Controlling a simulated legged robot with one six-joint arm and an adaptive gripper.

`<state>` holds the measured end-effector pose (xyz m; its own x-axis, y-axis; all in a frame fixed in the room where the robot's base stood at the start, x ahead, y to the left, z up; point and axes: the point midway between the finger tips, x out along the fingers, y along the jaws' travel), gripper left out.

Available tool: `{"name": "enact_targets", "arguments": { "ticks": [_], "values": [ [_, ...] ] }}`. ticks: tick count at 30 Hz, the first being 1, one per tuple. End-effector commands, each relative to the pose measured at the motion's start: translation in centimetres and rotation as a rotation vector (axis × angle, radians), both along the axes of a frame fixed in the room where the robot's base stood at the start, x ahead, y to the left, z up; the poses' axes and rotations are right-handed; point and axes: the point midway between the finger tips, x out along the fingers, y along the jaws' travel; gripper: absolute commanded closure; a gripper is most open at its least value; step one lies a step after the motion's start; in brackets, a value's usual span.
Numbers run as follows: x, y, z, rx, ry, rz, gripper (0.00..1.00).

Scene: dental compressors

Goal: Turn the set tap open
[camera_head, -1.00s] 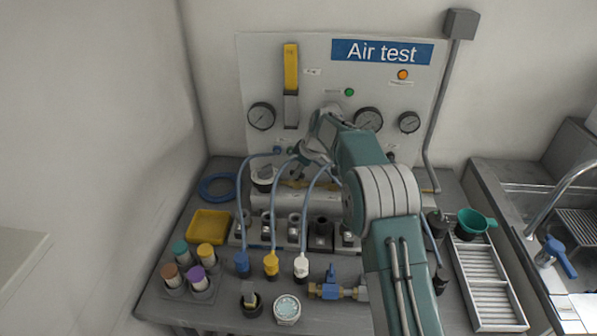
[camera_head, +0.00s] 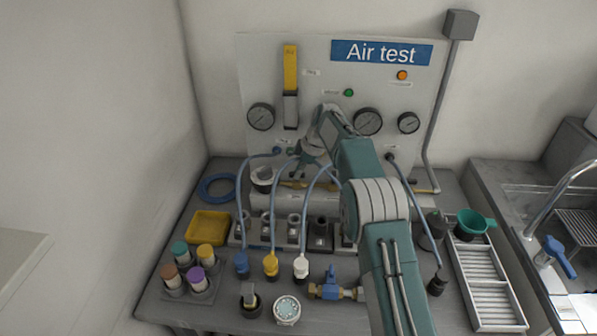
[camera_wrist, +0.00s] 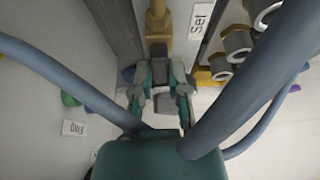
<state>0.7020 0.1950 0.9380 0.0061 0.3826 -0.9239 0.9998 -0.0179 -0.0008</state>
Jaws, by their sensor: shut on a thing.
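The set tap shows in the wrist view as a dark grey handle (camera_wrist: 160,52) on a brass fitting (camera_wrist: 158,22), beside a "Set" label (camera_wrist: 198,17). My gripper (camera_wrist: 160,72) has its teal and grey fingers on both sides of the handle and is shut on it. A grey block shows between the fingers, closer to the camera. In the head view my gripper (camera_head: 298,168) is low in front of the panel, among the blue hoses. My wrist and the hoses hide the tap there, and its turn angle cannot be told.
Blue hoses (camera_head: 312,190) arch close around my gripper and cross the wrist view (camera_wrist: 250,90). The Air test panel (camera_head: 265,75) with gauges stands behind. Bottles (camera_head: 198,281), a yellow tray (camera_head: 208,228) and a blue-handled valve (camera_head: 330,284) stand on the bench.

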Motion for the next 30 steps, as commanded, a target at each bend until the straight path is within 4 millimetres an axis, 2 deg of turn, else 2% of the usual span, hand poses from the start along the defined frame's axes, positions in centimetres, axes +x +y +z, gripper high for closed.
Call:
{"name": "enact_targets", "arguments": {
  "ticks": [6,7,8,9,22,26,30],
  "values": [
    [0.1,-0.1,-0.4,-0.004,0.000,-0.002,1.00],
    [0.1,-0.1,-0.4,-0.003,0.000,-0.002,0.67],
    [0.1,-0.1,-0.4,-0.003,0.000,-0.002,0.53],
    [0.1,-0.1,-0.3,-0.003,0.000,-0.002,0.46],
    [0.0,-0.3,0.6,0.000,-0.002,-0.002,0.46],
    [0.1,-1.1,2.5,0.000,-0.004,-0.003,0.46],
    [0.1,-2.2,5.2,0.000,-0.005,-0.003,0.46]
  ]
}}
